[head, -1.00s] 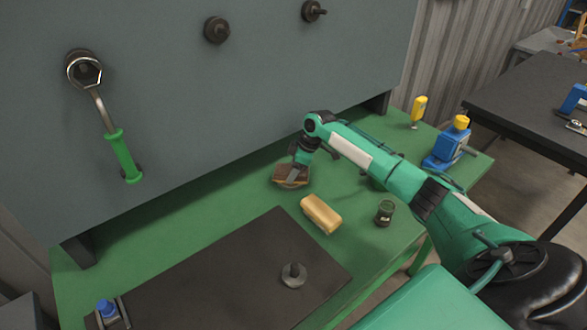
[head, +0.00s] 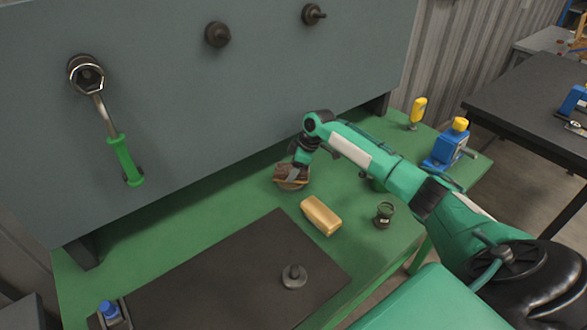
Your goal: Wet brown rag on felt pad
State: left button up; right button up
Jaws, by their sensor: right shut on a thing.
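A brown rag (head: 287,172) lies folded at the back middle of the green bench, beneath my right gripper. My right gripper (head: 295,170) points down at it and is shut on the rag. A paler rounded edge, perhaps the felt pad (head: 292,186), shows just under the rag; the rag hides most of it. I cannot tell whether the rag touches it or hangs just above. My left gripper is not in view.
A tan block (head: 321,215) lies in front of the rag. A small dark jar (head: 383,215) stands to its right. A dark mat (head: 200,285) with a metal knob-like part (head: 293,277) covers the front left.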

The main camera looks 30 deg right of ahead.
jog(key=shift+r+p, duration=2.3)
jog(key=shift+r, duration=0.7)
jog(key=shift+f, duration=0.1)
